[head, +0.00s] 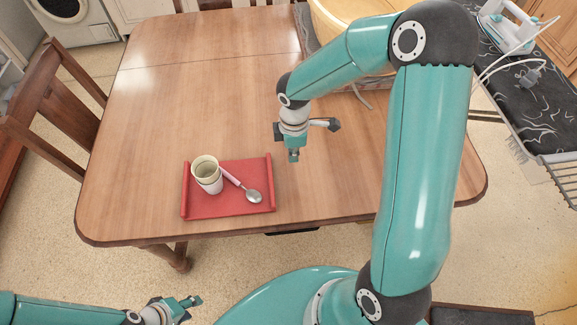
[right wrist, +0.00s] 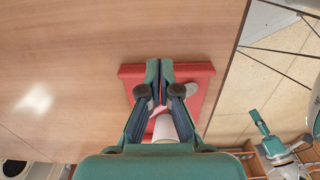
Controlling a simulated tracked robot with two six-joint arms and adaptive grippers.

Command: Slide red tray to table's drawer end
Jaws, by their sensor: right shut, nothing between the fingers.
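The red tray (head: 228,208) lies on the wooden table near its front edge, left of my right gripper. It has raised side walls and carries a pale cup (head: 207,176) and a spoon (head: 251,194). My right gripper (head: 293,157) is shut and empty, pointing down to the right of the tray, apart from it in the head view. In the right wrist view the shut fingers (right wrist: 160,66) overlap the red tray (right wrist: 202,72) and partly hide it and the cup. My left gripper (head: 193,302) is low, off the table's front; its jaw opening is unclear.
The table (head: 190,90) is clear behind the tray. A dark strip (head: 292,231) shows under its front edge. A chair (head: 50,100) stands at the left. A yellowish basket (head: 345,20) is at the back right, and an ironing board (head: 530,90) with an iron (head: 508,25) stands at the right.

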